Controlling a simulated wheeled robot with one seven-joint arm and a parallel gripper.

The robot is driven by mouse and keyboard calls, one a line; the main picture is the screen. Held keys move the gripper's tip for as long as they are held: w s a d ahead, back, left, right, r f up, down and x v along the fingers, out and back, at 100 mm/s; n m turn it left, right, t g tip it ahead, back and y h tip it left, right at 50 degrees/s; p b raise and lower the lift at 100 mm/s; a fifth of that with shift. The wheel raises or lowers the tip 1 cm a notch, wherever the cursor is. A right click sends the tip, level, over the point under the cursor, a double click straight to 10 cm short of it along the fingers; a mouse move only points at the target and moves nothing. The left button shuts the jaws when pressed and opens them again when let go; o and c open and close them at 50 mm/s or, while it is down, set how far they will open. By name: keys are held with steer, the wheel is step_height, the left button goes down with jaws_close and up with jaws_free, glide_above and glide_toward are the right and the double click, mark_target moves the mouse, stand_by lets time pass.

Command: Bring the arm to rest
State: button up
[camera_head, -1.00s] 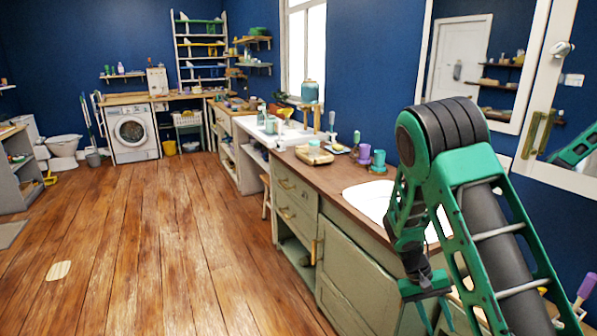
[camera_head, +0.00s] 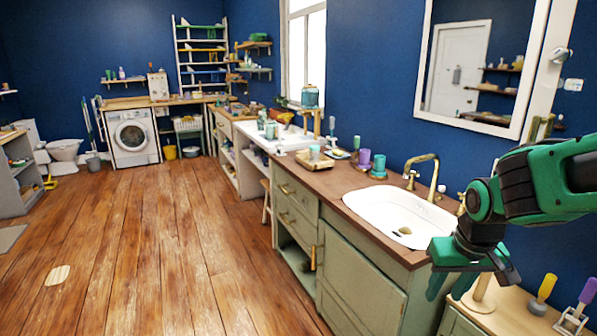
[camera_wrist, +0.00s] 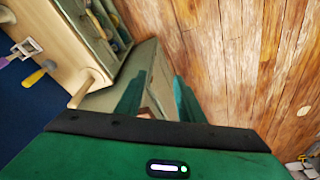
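My gripper (camera_head: 446,292) hangs at the lower right of the head view, fingers pointing down, in front of the counter's near right end. My green and black arm reaches in from the right edge. In the wrist view the two green fingers stand apart with a gap between them (camera_wrist: 156,100). The gripper is open, and I see nothing held in it.
The white sink (camera_head: 398,215) with a brass faucet (camera_head: 432,168) is set in the wooden counter beside my gripper. A yellow-handled tool (camera_head: 543,293) and a purple-handled tool (camera_head: 581,303) stand on a low surface at right.

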steer(key=s+d+m+g, duration=0.1)
steer(key=s+d, duration=0.4)
steer(key=s, duration=0.5)
steer(key=s+d+r+m+g, duration=0.1)
steer(key=s+d+m, duration=0.3)
steer(key=s, duration=0.6)
steer(key=shift+d+r+m+g+y, duration=0.25)
steer(key=shift+d+m+g+y, duration=0.05)
steer(key=shift+d+g, duration=0.2)
